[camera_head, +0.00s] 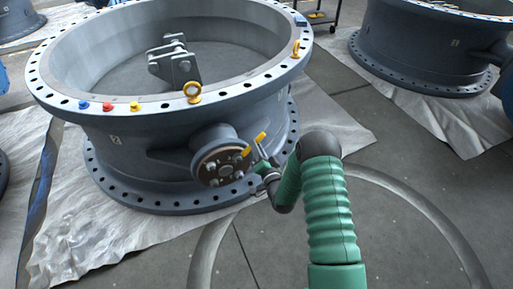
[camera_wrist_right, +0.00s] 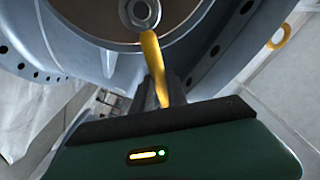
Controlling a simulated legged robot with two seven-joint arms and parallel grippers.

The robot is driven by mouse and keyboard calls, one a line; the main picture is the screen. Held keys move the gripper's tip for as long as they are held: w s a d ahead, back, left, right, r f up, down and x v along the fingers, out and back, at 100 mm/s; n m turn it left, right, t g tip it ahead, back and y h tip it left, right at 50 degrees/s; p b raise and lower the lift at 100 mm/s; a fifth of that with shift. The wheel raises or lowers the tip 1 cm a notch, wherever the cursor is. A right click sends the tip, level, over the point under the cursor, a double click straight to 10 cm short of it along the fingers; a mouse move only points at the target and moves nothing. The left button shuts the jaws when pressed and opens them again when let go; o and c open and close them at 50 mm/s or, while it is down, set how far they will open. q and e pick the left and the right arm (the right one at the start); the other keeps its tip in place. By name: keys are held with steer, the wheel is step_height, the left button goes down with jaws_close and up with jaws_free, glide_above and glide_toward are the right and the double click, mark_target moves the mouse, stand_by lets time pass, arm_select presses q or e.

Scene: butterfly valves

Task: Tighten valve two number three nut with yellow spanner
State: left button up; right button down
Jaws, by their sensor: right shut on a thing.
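The large grey valve (camera_head: 140,150) marked 2 stands with its round hub plate (camera_head: 222,162) facing me, several nuts around it. My right gripper (camera_head: 262,160) is beside the hub, shut on the yellow spanner (camera_head: 255,143). In the right wrist view the spanner (camera_wrist_right: 152,55) runs from between the dark fingers (camera_wrist_right: 160,88) up to a nut (camera_wrist_right: 143,12). The spanner's head lies at the nut's lower edge and seems to touch it. No nut number is readable.
Blue, red and yellow caps (camera_head: 107,106) and yellow lifting eyes (camera_head: 193,92) sit on the valve's top flange. Another grey valve (camera_head: 420,45) stands at the back right. Silver sheeting (camera_head: 95,235) lies under the valve.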

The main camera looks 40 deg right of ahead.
steer(key=c, duration=1.8)
jaws_free()
steer(key=shift+c, duration=1.4)
steer(key=shift+w, duration=0.15)
steer(key=shift+w, duration=0.1)
steer(key=shift+c, duration=0.5)
steer(key=shift+o, duration=0.7)
jaws_close()
